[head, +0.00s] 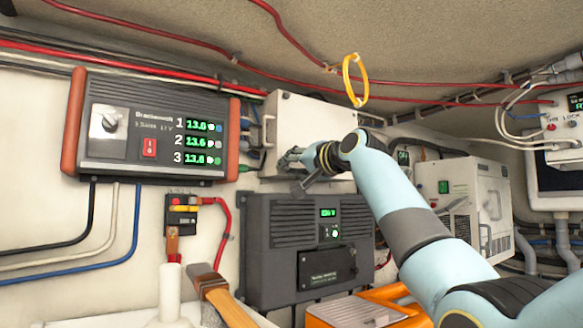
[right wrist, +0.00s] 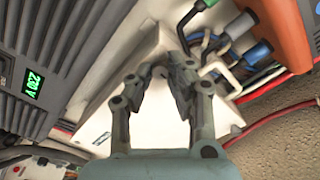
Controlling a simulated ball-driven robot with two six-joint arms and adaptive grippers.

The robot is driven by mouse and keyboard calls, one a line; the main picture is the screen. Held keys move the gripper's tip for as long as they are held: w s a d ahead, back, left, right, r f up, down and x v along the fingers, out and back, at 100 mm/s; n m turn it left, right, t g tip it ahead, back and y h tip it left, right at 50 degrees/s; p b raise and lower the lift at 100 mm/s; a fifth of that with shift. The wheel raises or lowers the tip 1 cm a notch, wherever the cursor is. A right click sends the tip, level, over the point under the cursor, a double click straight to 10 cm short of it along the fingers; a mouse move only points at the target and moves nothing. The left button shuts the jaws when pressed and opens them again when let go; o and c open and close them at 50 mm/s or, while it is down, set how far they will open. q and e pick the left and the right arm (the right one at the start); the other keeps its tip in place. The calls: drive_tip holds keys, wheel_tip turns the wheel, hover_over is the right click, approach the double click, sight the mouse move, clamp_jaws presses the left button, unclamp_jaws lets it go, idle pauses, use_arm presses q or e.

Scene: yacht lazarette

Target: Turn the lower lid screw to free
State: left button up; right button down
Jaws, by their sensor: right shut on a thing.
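The white lidded box (head: 305,112) is mounted on the wall in the middle of the head view. My right gripper (head: 286,158) reaches in from the right, its fingertips at the lower left of the box front. In the right wrist view the two fingers (right wrist: 164,76) come close together in front of the white lid (right wrist: 160,122). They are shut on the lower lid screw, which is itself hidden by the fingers. My left gripper is not in view.
A dark inverter unit (head: 285,238) sits just below the box. A grey panel with number displays (head: 140,150) is at the left.

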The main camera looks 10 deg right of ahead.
drive_tip(key=n+b, duration=0.2)
drive_tip(key=n, duration=0.2)
drive_tip(key=n+b, duration=0.2)
drive_tip(key=n, duration=0.3)
drive_tip(key=n+b, duration=0.2)
drive_tip(key=n, duration=0.2)
drive_tip(key=shift+n, duration=0.4)
drive_tip(key=shift+a+n+b, duration=0.1)
drive_tip(key=shift+n+b, duration=0.55)
drive_tip(key=shift+n, duration=1.25)
drive_tip(key=c, duration=1.2)
unclamp_jaws()
drive_tip(key=shift+c, duration=0.2)
